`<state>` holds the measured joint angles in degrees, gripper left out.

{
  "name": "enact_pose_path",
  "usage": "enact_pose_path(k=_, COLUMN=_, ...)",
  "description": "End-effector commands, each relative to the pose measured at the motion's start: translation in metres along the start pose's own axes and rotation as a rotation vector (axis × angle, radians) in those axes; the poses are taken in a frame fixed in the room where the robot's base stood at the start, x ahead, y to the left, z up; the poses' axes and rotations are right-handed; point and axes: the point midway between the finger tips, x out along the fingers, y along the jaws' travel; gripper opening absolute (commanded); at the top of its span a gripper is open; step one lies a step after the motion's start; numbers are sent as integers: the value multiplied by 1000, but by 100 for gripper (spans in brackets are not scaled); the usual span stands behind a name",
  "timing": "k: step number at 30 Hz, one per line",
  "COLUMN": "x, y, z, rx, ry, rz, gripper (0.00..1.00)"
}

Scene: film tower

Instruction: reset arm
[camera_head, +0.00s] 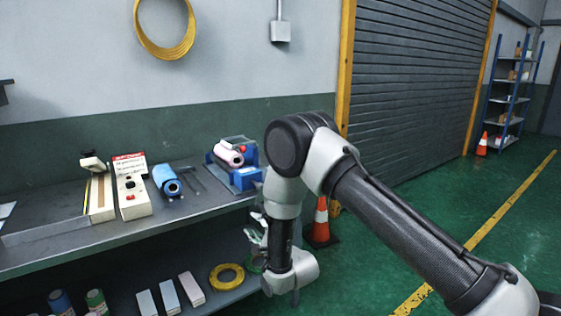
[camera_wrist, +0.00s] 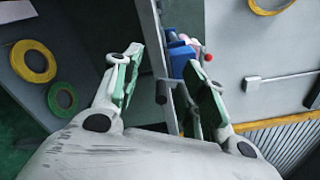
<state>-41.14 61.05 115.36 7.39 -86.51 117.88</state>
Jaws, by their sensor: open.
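My arm reaches across the right half of the head view, bent at a raised elbow, with its wrist hanging low beside the right end of the workbench (camera_head: 130,229). My gripper (camera_head: 257,226) is partly hidden there, close to the bench end. In the wrist view my gripper (camera_wrist: 164,68) shows two fingers spread apart with nothing held between them. The blue device (camera_head: 245,178) with a pink roll (camera_head: 228,155) stands on the bench end near my arm. It also shows beyond the right finger in the wrist view (camera_wrist: 181,56). I cannot tell how far the finger is from the bench edge.
A blue roll (camera_head: 167,179), a white panel box (camera_head: 131,191) and tools lie on the bench. The lower shelf holds white boxes (camera_head: 169,296) and a yellow ring (camera_head: 227,268). An orange cone (camera_head: 320,224) stands behind my arm. Green floor is open at right.

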Motion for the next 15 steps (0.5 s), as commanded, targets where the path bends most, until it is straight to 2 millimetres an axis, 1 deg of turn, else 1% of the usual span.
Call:
enact_pose_path(k=5, x=0, y=5, z=-3, rx=-61, ry=11, rz=22, gripper=42)
enact_pose_path(k=8, x=-1, y=13, z=-7, rx=-110, ry=24, rz=54, gripper=42)
enact_pose_path(k=11, x=-2, y=24, z=-12, rx=-179, ry=43, rz=107, gripper=42)
enact_pose_path(k=14, x=-6, y=42, z=-21, rx=-269, ry=64, rz=187, gripper=42)
enact_pose_path(k=15, x=-9, y=51, z=-26, rx=-311, ry=73, rz=229, gripper=42)
